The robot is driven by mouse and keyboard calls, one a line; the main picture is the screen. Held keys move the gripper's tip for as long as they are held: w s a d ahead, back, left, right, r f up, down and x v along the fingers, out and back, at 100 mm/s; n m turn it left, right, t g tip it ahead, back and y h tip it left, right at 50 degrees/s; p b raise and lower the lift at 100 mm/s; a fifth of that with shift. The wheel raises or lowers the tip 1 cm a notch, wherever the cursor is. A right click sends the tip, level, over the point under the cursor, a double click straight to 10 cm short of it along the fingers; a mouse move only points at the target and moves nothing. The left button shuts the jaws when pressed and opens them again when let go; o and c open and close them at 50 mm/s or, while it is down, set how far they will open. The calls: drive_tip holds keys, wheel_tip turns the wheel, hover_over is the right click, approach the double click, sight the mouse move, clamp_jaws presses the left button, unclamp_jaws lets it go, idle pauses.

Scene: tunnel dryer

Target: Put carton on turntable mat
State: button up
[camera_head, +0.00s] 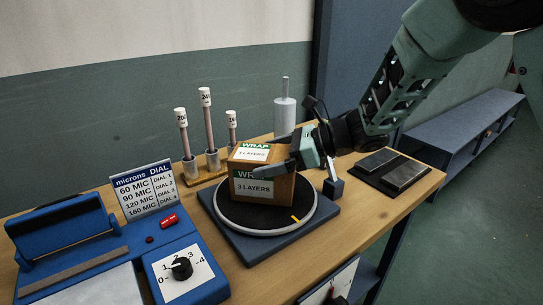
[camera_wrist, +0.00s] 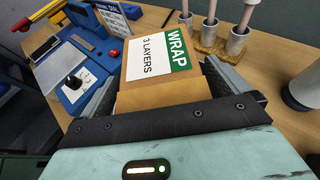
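The carton (camera_head: 264,190) is a brown box with a green "WRAP" band and white "3 LAYERS" labels. In the head view it stands upright over the round dark turntable mat (camera_head: 237,213), which has a pale rim and a yellow mark. Whether its base touches the mat is hard to tell. My gripper (camera_head: 272,166) reaches in from the right, with one finger across the carton's front face. In the wrist view the carton (camera_wrist: 155,62) fills the space between my gripper's fingers (camera_wrist: 163,85), which appear shut on its sides. The mat is hidden there.
A blue machine (camera_head: 180,268) with a dial and a "microns DIAL" sign (camera_head: 146,191) stands at left. Several capped rods (camera_head: 207,125) stand in cups behind the carton. A white cylinder (camera_head: 285,115) is behind, and dark flat blocks (camera_head: 391,172) lie at right.

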drive_tip(key=shift+r, duration=0.15)
drive_tip(key=b+v, duration=0.1)
drive_tip(key=v, duration=1.1)
drive_tip(key=s+d+f+n+g+h, duration=0.1)
drive_tip(key=s+f+n+h, duration=0.25)
drive_tip(key=s+n, duration=0.6)
drive_tip(key=s+f+n+g+h, duration=0.1)
drive_tip(key=s+f+n+h, duration=0.1)
drive_tip(key=s+n+h, duration=0.55)
drive_tip(key=s+d+f+n+g+h, duration=0.1)
drive_tip(key=s+f+n+h, duration=0.15)
drive_tip(key=s+n, duration=0.9)
drive_tip(key=shift+m+y, duration=0.35)
wheel_tip(320, 180, up, 5)
drive_tip(key=p, duration=0.5)
drive_tip(key=shift+s+a+f, duration=0.1)
drive_tip(key=shift+s+f, duration=0.1)
